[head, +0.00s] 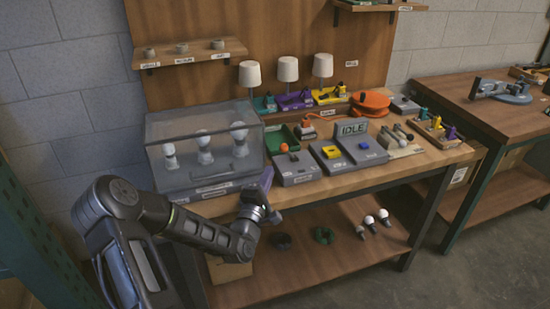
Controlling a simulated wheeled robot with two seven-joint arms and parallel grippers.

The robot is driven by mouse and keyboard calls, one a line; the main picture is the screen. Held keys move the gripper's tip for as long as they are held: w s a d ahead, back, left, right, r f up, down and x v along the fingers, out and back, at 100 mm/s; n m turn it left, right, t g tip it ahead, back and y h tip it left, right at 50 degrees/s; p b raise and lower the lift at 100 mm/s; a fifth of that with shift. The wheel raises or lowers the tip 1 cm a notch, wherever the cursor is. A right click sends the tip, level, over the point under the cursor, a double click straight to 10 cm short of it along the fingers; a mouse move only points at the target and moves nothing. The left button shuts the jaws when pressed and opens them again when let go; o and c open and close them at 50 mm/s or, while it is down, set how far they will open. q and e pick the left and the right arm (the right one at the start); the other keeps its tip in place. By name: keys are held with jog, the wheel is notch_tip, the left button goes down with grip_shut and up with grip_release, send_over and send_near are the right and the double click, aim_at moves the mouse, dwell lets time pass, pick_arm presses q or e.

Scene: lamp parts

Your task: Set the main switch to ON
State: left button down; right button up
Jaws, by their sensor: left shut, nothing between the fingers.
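Three grey control boxes stand along the bench's front edge. My right gripper is out of view.
A clear case (170,120) with white bulbs stands at the bench's left. Behind the boxes are three lamps (288,68), coloured trays and an orange coil (371,103). Bulbs and rings lie on the lower shelf (300,270). Another bench (480,110) stands at right.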

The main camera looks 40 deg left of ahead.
aim_at(288, 153)
pick_arm(q)
jog(key=p+x, duration=0.1)
jog(key=x, duration=0.6)
